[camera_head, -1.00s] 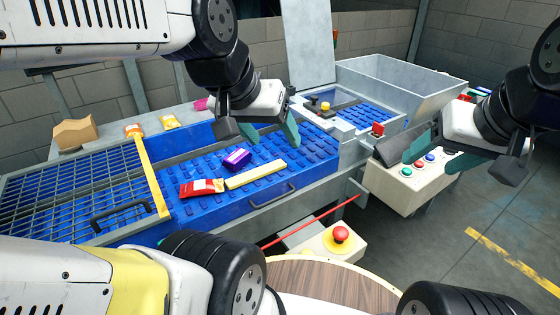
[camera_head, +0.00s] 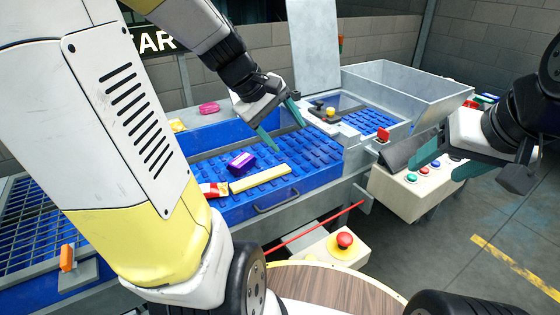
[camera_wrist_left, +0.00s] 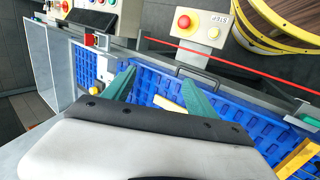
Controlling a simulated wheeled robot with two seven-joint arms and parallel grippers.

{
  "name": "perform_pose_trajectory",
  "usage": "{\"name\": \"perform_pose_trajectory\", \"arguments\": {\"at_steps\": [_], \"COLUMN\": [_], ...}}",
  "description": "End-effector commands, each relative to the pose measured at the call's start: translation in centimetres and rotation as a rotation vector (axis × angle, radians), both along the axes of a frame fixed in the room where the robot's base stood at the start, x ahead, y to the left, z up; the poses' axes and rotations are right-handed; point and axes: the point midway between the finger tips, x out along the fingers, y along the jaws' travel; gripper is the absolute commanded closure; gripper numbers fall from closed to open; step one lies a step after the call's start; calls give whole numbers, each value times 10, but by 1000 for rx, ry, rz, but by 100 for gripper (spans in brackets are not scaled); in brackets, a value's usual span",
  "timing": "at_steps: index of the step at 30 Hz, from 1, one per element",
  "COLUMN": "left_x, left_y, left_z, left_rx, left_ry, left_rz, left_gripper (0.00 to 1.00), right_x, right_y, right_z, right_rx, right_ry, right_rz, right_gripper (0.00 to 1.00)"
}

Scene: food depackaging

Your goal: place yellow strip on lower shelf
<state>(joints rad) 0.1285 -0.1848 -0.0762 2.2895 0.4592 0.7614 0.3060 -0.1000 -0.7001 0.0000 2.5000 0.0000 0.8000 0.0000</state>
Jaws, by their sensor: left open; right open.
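The yellow strip (camera_head: 260,178) lies on the blue ridged tray (camera_head: 320,158), near its front edge. Its end also shows in the left wrist view (camera_wrist_left: 168,104), partly hidden by a finger. My left gripper (camera_head: 284,126) is open and empty above the tray, behind and a little right of the strip. In the left wrist view its two green fingers (camera_wrist_left: 160,84) are spread apart with the tray below. My right gripper (camera_head: 440,160) is open and empty at the right, near the button box. I cannot make out a lower shelf for certain.
A purple packet (camera_head: 241,162) lies just behind the strip, and a red packet (camera_head: 214,189) touches or nearly touches its left end. A red emergency button (camera_head: 344,240) stands in front. A grey metal hopper (camera_head: 405,95) is at the back right.

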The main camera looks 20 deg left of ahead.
Motion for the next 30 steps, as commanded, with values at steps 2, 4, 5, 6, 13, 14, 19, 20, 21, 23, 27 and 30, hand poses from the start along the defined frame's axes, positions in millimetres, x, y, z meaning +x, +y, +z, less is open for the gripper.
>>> {"name": "perform_pose_trajectory", "arguments": {"at_steps": [2,4,5,6,13,14,19,20,21,23,27,30], "left_x": [24,44,52,62,109,113,125,126,127,128,131,136], "left_y": [15,28,34,44,107,115,155,160,166,171,174,169], "left_z": [-20,-38,-46,-57,-138,-149,-204,-211,-218,-227,-238,-247], "left_rx": [-91,-170,-204,-248,-481,-507,-626,-640,-656,-673,-687,-687], "left_ry": [80,143,169,205,393,415,505,516,525,538,547,549], "left_rz": [146,276,333,410,859,913,1168,1199,1233,1271,1303,1303], "left_gripper": [34,34,34,34,34,34,34,34,34,34,34,34], "right_x": [0,0,0,0,0,0,0,0,0,0,0,0], "right_y": [0,0,0,0,0,0,0,0,0,0,0,0], "right_z": [0,0,0,0,0,0,0,0,0,0,0,0], "right_rx": [0,0,0,0,0,0,0,0,0,0,0,0], "right_ry": [0,0,0,0,0,0,0,0,0,0,0,0], "right_rz": [0,0,0,0,0,0,0,0,0,0,0,0], "right_gripper": [38,38,38,38,38,38,38,38,38,38,38,38]}}
